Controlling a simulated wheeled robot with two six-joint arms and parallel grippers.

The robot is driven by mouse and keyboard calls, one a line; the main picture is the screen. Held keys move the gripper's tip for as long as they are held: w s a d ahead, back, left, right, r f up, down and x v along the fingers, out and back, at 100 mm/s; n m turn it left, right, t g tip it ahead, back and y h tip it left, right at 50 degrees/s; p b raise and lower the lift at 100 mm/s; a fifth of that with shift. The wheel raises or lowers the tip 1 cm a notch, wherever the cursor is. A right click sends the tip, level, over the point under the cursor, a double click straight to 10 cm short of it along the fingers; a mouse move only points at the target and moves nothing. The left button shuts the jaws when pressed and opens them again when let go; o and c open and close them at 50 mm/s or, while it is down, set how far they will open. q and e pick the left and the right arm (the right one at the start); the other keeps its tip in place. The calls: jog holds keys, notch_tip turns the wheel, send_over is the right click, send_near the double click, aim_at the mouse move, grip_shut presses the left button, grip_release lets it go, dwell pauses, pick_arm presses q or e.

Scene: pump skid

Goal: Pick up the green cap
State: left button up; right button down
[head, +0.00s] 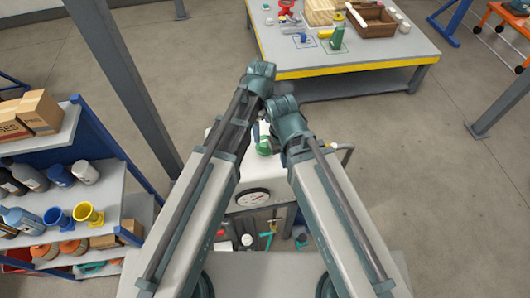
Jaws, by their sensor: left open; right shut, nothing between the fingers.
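A small green rounded part, which looks like the green cap (264,147), shows in the head view between my two arms, over the pale top of the skid unit (246,168). My arms partly crowd it, and I cannot tell what it rests on. My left gripper (259,75) is at the end of the higher arm, above and apart from the green part in the picture; it is open. My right gripper (287,108) is lower, up and right of the green part; it is shut and empty. The wrists largely hide the fingers of both.
A gauge (253,198) sits on the skid's front. A yellow-edged table (385,62) with a green bottle (337,38) and wooden box (373,22) stands behind.

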aim_at(265, 141)
pick_arm(q)
notch_tip(265, 141, down, 3)
jog(key=shift+f+b, duration=0.15)
jog(key=shift+b, duration=0.95)
pick_arm(e)
notch_tip(265, 141, down, 3)
jog(key=shift+f, duration=0.1)
pick_arm(q)
jog(key=f+b, duration=0.5)
jog(key=shift+s+d+f, duration=0.1)
jog(key=shift+s+d, duration=0.05)
jog(key=shift+d, duration=0.25)
pick_arm(e)
notch_tip(265, 141, down, 5)
jog(key=shift+f, duration=0.1)
pick_arm(q)
grip_shut()
jog(key=shift+r, duration=0.2)
pick_arm(e)
jog(key=shift+r, duration=0.2)
